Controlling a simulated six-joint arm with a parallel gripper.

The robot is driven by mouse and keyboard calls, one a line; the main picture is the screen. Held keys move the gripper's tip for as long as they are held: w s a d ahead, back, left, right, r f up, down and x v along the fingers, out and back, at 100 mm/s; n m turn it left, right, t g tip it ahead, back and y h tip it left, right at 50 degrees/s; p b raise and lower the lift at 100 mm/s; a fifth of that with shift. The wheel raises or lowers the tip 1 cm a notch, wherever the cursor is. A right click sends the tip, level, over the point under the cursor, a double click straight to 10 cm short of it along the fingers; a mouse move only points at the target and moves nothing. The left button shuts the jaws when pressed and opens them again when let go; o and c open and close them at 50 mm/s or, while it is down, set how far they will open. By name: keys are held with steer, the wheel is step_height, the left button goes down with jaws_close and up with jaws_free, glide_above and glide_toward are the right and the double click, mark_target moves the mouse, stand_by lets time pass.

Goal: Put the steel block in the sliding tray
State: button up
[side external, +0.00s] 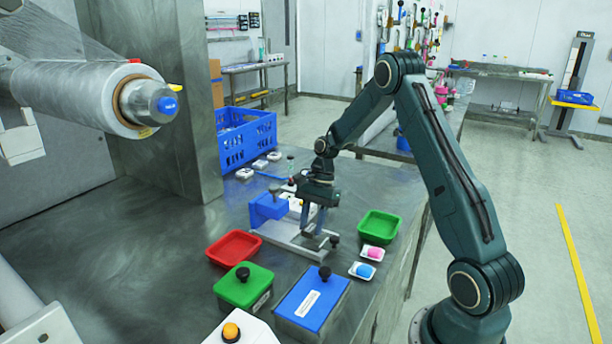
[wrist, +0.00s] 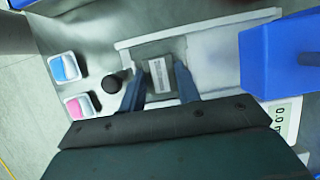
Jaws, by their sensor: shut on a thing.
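The steel block (wrist: 160,76) is dark grey with a pale printed label; in the wrist view it lies between my fingers. My gripper (wrist: 158,90) is shut on it, one finger on each side. The sliding tray (wrist: 203,50) is pale metal with a raised rim and a black knob (wrist: 112,84) at its end. The block appears within the tray's outline, near the knob end; I cannot tell whether it touches the tray floor. In the side view my gripper (side external: 313,222) points down over the tray (side external: 284,238), and the block is hard to make out.
A blue housing (side external: 267,208) stands at the tray's other end. A red bin (side external: 233,248), an open green bin (side external: 379,226), a lidded green box (side external: 243,286) and a lidded blue box (side external: 312,300) surround the tray. Two small dishes (side external: 372,253) hold pink and blue pieces.

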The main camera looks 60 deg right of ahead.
steer(key=shift+f, duration=0.65)
steer(key=shift+f, duration=0.15)
steer(key=o, duration=1.1)
steer(key=shift+o, duration=0.2)
steer(key=v, duration=1.2)
steer(key=shift+a+r, duration=0.15)
steer(key=shift+r, duration=0.1)
